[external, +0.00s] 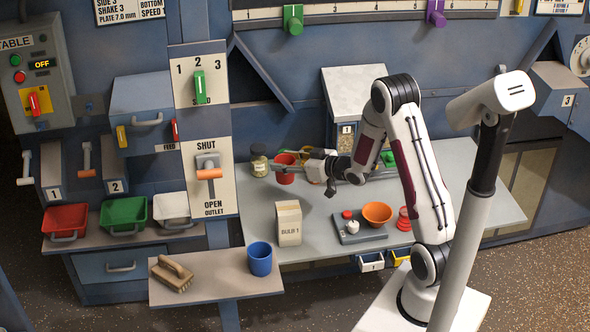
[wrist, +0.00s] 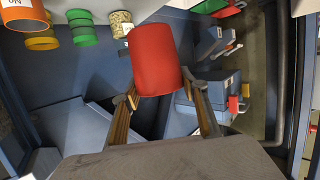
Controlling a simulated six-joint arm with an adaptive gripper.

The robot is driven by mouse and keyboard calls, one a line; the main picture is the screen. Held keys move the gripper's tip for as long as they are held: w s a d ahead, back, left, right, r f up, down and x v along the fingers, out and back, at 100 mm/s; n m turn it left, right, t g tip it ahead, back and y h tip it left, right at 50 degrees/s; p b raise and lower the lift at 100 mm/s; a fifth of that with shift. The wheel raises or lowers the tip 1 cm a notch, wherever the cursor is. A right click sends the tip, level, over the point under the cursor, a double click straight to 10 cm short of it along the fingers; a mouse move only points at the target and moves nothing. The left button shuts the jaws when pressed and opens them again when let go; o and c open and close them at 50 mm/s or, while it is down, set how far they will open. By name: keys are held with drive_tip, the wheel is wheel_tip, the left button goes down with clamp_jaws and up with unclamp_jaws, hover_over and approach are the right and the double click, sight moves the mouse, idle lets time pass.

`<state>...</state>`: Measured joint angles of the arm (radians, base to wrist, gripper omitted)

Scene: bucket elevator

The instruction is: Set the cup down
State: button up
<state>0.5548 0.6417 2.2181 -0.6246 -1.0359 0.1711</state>
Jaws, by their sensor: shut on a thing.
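The red cup (external: 285,170) is held between the fingers of my gripper (external: 301,163), over the back left part of the grey table (external: 262,200). My gripper is shut on it from the right side. In the wrist view the red cup (wrist: 156,58) sits between the two fingertips of my gripper (wrist: 160,90). The cup looks about upright in the external view. I cannot tell whether its base touches the table. A blue cup (external: 260,260) stands apart on the low front shelf (external: 215,290).
A jar (external: 259,162) stands just left of the red cup. A paper bag (external: 289,223), a scale (external: 358,232) and an orange bowl (external: 377,213) stand nearer the front. A brush (external: 172,273) lies on the low shelf. Bare table lies between cup and bag.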

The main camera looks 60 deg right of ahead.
sight(292, 177)
idle(0.4)
drive_tip(key=shift+f, duration=2.85)
drive_tip(key=shift+f, duration=2.1)
drive_tip(key=shift+f, duration=0.15)
drive_tip(key=o, duration=1.1)
drive_tip(key=shift+o, duration=0.2)
